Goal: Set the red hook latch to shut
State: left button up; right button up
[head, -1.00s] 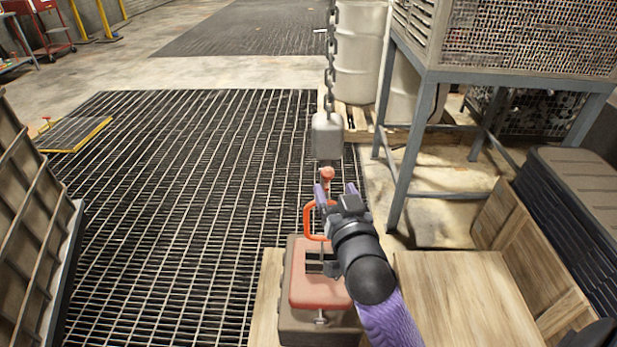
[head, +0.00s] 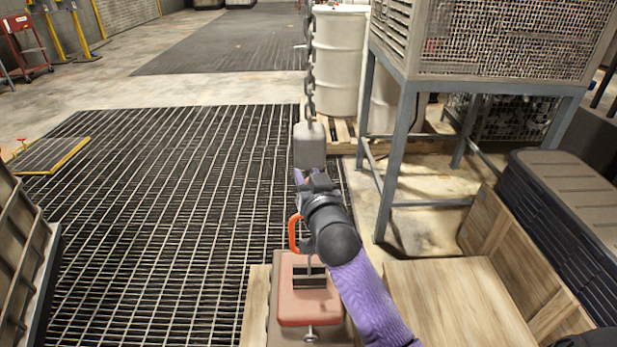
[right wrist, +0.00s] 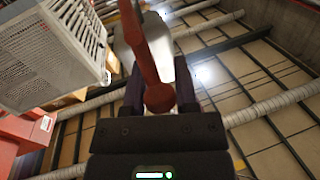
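The red hook latch shows in the right wrist view as a red bar with a round knob (right wrist: 158,97). The knob lies between the two dark purple fingers of my right gripper (right wrist: 159,85), which stand apart on either side. I cannot tell whether they touch it. In the head view my right gripper (head: 312,180) hides the knob, just below a grey hanging block (head: 309,145). An orange-red loop (head: 293,234) stands left of my right wrist, over a red-topped base (head: 309,305) with a dark slot. My left gripper is not in view.
A chain (head: 309,60) holds the grey block over the floor grating (head: 150,220). A metal-framed cage stand (head: 390,170) and wooden crate (head: 460,300) are at the right. A ribbed panel (head: 25,250) is at the left. The grating's middle is clear.

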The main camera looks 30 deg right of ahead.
grip_shut()
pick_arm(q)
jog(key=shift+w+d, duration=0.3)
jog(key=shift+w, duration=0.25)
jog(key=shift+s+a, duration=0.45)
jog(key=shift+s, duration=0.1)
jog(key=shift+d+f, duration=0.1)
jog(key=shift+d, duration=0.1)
